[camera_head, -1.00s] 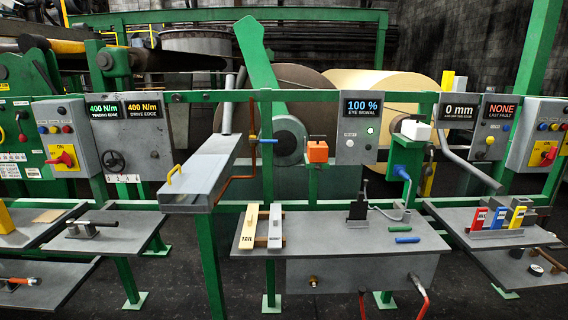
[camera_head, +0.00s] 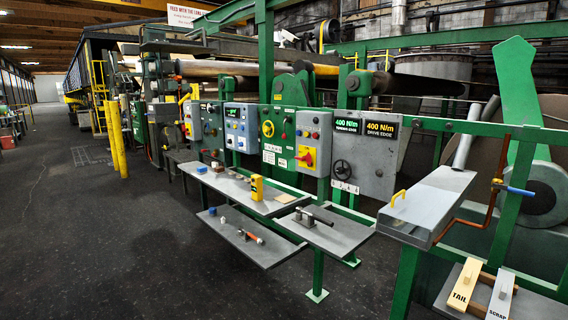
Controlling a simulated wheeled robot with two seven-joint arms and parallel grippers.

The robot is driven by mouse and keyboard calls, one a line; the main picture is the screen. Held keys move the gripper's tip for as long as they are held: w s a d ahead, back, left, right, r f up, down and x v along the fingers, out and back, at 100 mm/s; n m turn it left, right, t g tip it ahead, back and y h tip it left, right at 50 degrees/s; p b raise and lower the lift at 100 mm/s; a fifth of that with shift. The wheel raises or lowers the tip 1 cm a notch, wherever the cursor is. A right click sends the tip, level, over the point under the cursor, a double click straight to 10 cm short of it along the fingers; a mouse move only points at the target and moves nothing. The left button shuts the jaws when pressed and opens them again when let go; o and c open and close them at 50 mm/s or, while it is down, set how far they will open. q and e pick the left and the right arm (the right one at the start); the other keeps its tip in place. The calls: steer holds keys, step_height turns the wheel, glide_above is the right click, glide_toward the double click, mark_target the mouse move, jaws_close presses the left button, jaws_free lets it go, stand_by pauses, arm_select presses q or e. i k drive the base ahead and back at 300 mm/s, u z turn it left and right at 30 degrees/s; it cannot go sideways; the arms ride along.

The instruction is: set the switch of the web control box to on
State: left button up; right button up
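Several control boxes hang along the green rail, and I cannot read which one is the web control box. A grey box (camera_head: 316,131) near the middle has coloured buttons and a red rotary switch (camera_head: 304,156) on a yellow plate; its setting is too small to tell. Neither of my grippers is in view.
A tension panel (camera_head: 365,155) reads 400 N/m twice. Grey shelves (camera_head: 340,236) with tools jut out below the boxes. A long grey tray (camera_head: 432,203) sticks out at right. Yellow posts (camera_head: 117,140) stand farther back. The dark floor at left is open.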

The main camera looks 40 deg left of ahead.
mark_target(308, 157)
steer(key=u, duration=1.5)
steer(key=k, duration=0.5)
steer(key=u, duration=0.65)
steer(key=i, duration=1.85)
steer(key=z, duration=0.5)
